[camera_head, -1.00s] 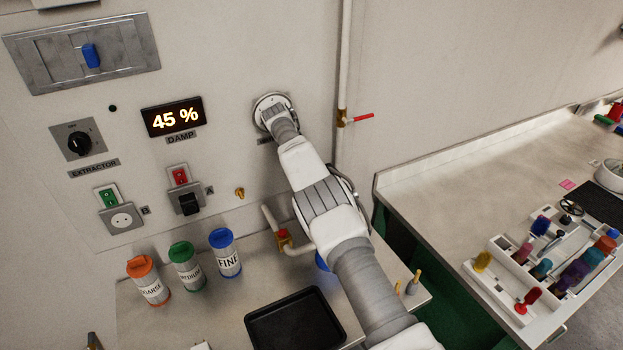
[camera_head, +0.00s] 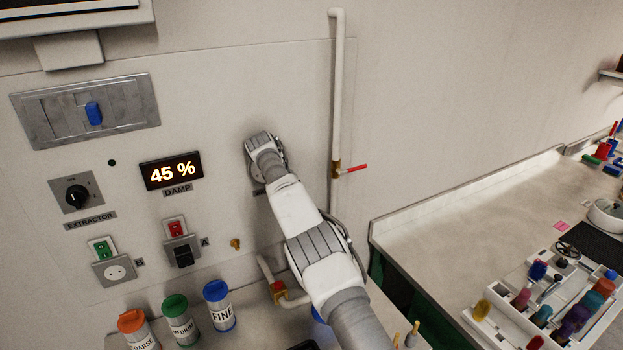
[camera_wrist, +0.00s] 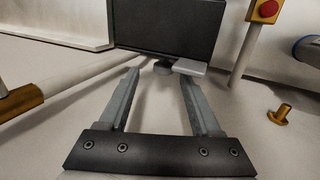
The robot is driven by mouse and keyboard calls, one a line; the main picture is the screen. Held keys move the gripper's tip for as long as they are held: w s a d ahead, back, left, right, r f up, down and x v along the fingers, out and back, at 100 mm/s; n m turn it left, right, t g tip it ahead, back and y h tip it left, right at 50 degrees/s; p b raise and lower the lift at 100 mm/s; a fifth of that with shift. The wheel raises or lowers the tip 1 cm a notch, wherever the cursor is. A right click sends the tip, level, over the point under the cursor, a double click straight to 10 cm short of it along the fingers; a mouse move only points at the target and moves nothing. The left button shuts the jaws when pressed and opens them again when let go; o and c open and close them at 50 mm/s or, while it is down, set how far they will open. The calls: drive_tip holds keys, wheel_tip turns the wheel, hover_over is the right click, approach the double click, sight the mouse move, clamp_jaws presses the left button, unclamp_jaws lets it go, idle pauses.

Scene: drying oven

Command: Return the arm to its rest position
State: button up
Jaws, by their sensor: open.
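My arm (camera_head: 305,225) reaches up from the bottom of the head view toward the wall panel (camera_head: 215,110). Its wrist end is in front of the panel, right of the damp display (camera_head: 171,170), and hides my fingers in that view. In the wrist view my gripper (camera_wrist: 159,74) is open, with two grey fingers spread and nothing between them. A dark box-like thing (camera_wrist: 168,25) with a light grey piece under it lies beyond the fingertips. I cannot tell how far it is from them.
A vertical pipe (camera_head: 337,90) with a red-handled valve (camera_head: 352,168) stands right of the wrist. Orange, green and blue-lidded canisters (camera_head: 219,305) stand below the panel. A side bench (camera_head: 420,240) holds a white rack (camera_head: 480,325). A brass peg (camera_wrist: 280,113) shows in the wrist view.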

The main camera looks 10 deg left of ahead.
drive_tip(key=shift+m+y, duration=0.3)
drive_tip(key=shift+m, duration=0.5)
drive_tip(key=d+r, duration=0.3)
drive_tip(key=r, duration=0.2)
drive_tip(key=d+r, duration=0.2)
drive_tip(key=shift+w+d+r+b, duration=0.3)
drive_tip(key=shift+w+d, duration=0.05)
drive_tip(key=shift+w, duration=0.05)
drive_tip(key=s+d+r+m+y, duration=0.1)
drive_tip(key=s+d+r, duration=0.1)
drive_tip(key=d+r, duration=0.45)
drive_tip(key=s+d+r+m+y+b, duration=0.1)
drive_tip(key=s+d+r, duration=0.25)
drive_tip(key=s, duration=0.25)
drive_tip(key=s+d+r+m+t, duration=0.1)
drive_tip(key=s+d+r, duration=0.25)
drive_tip(key=s, duration=0.25)
drive_tip(key=s+d+r+m+y+b, duration=0.1)
drive_tip(key=s+d+r, duration=0.25)
drive_tip(key=s, duration=0.25)
drive_tip(key=s+d+f+t+b, duration=0.1)
drive_tip(key=s+f, duration=0.3)
drive_tip(key=s, duration=0.8)
drive_tip(key=s+d+f+m+t+b, duration=0.1)
drive_tip(key=s+f, duration=0.4)
drive_tip(key=s, duration=0.7)
drive_tip(key=shift+d+t, duration=0.3)
drive_tip(key=shift+d, duration=0.1)
drive_tip(key=shift+w, duration=0.1)
